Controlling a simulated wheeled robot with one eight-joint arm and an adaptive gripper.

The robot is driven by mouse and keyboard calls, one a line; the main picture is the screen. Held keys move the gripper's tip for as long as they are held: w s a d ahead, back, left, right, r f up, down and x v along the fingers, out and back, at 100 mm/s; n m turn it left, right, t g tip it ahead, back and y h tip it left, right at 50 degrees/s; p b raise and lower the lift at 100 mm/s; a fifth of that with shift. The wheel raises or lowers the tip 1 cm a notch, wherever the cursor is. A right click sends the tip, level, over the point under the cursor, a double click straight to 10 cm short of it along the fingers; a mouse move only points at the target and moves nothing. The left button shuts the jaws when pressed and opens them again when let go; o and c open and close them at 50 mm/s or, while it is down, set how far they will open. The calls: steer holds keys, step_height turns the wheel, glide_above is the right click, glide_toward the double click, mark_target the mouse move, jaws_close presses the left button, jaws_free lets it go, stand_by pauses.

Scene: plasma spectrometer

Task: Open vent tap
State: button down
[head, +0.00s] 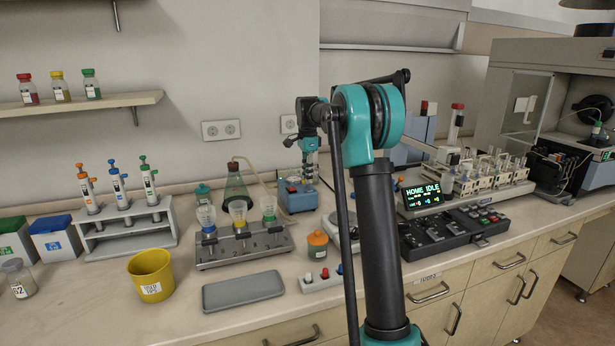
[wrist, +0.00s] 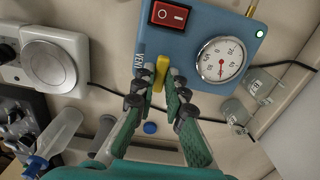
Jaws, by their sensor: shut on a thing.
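The yellow vent tap (wrist: 161,72) sits on the front of a blue pump box (wrist: 205,25), beside the label VENT. In the wrist view its lever lies nearly upright between my fingertips. My gripper (wrist: 162,82) is shut on this lever. The box has a red rocker switch (wrist: 172,15), a round gauge (wrist: 220,62) with a red needle, and a lit green lamp (wrist: 260,34). In the head view the blue box (head: 297,198) stands at the back of the bench under my gripper (head: 309,170), and the tap cannot be made out.
A flask (head: 237,190) with a tube stands left of the box. A grey rack (head: 215,257) with several funnels stands in front of it. An orange-lidded jar (head: 317,244) and a dark control panel (head: 455,235) are nearby. A black cable (wrist: 108,88) runs behind my fingers.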

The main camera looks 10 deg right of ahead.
steer(key=shift+n, duration=0.3)
steer(key=n, duration=0.3)
steer(key=shift+n, duration=0.3)
steer(key=n, duration=0.4)
steer(key=shift+n, duration=0.3)
steer(key=n, duration=0.8)
steer(key=shift+n, duration=0.4)
steer(key=c, duration=1.6)
jaws_free()
steer(key=shift+o, duration=0.2)
